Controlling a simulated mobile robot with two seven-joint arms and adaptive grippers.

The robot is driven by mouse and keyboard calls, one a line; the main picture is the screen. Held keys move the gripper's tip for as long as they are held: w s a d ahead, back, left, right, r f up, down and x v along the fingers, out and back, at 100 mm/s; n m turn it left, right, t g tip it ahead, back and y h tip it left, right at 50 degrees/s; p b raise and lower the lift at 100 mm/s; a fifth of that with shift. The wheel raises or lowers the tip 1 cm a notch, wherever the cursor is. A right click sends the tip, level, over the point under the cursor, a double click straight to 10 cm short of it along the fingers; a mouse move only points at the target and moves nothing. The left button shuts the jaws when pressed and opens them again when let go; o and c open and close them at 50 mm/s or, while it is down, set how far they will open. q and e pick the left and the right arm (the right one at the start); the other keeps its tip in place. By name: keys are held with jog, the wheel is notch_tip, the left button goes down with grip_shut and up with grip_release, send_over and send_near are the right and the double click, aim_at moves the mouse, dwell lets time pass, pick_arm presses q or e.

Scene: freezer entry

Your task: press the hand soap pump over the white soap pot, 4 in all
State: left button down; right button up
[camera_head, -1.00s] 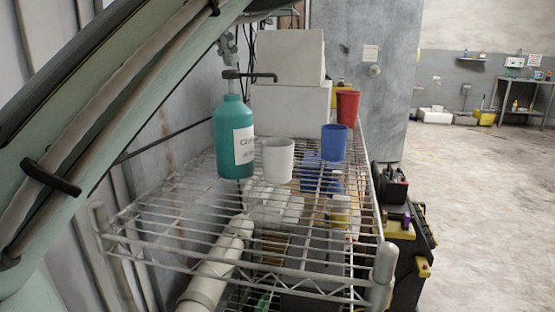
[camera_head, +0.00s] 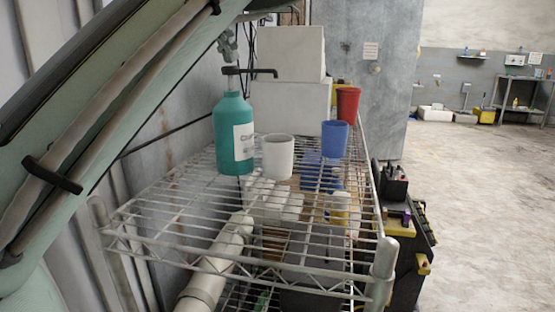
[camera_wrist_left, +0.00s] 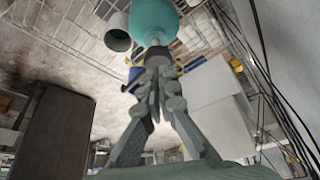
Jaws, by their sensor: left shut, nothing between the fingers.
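The teal hand soap bottle (camera_head: 234,140) stands upright on the wire shelf, its white label facing me. Its dark pump head (camera_head: 250,72) sits raised on a stem, with the spout pointing right. The white soap pot (camera_head: 277,158) stands upright just right of the bottle, below and slightly beyond the spout's end. My left gripper (camera_head: 228,47) is shut and empty, directly above the pump head; I cannot tell whether it touches. In the left wrist view the closed fingers (camera_wrist_left: 157,58) point at the top of the bottle (camera_wrist_left: 153,20), with the pot (camera_wrist_left: 118,36) beside it. My right gripper is out of view.
A blue cup (camera_head: 334,139) and a red cup (camera_head: 347,104) stand right of the pot. White boxes (camera_head: 290,105) are stacked behind. The wire shelf's (camera_head: 190,212) front part is bare. A wall is close on the left; open floor lies right.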

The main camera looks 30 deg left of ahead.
pick_arm(q)
jog(key=shift+f+b, duration=0.5)
jog(key=shift+f, duration=0.8)
jog(key=shift+r, duration=0.1)
jog(key=shift+r+p, duration=0.9)
jog(key=shift+r, duration=0.7)
jog(key=shift+r, duration=0.1)
notch_tip(320, 180, up, 6)
jog(key=shift+f, duration=0.1)
